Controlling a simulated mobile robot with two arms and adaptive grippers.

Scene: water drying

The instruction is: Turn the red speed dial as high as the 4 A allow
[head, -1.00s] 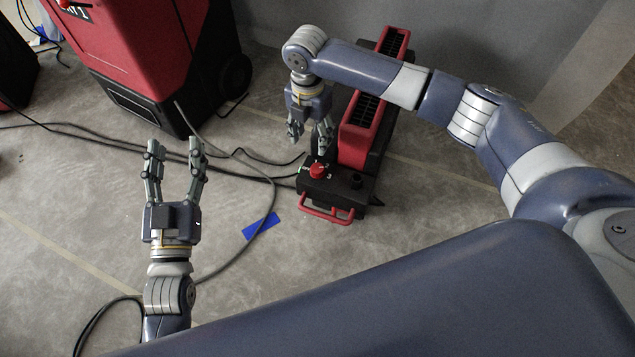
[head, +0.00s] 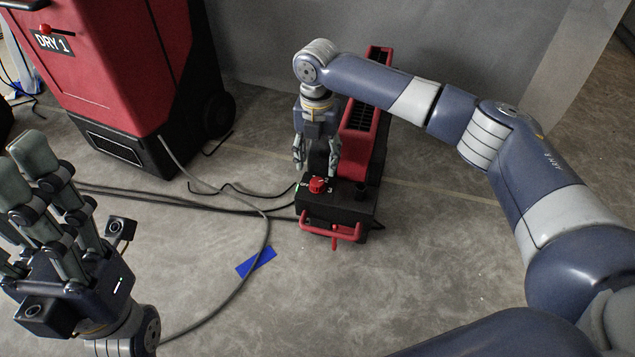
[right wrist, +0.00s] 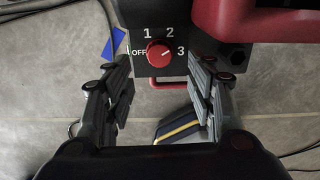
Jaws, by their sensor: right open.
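The red speed dial (head: 317,185) sits on the black control box at the near end of a low red and black machine (head: 362,140). In the right wrist view the dial (right wrist: 159,53) is ringed by OFF, 1, 2 and 3; its light mark points up and right, toward the 2–3 side. My right gripper (head: 316,164) points down at the box, open and empty. In the wrist view its fingers (right wrist: 160,75) stand either side of the dial, with no contact visible. My left gripper (head: 30,175) is open and empty at the left edge, large and close to the camera.
A tall red machine labelled DRY 1 (head: 105,75) stands at the back left. Cables (head: 180,200) run across the floor to the low machine. A red bar handle (head: 332,229) sticks out in front of the box.

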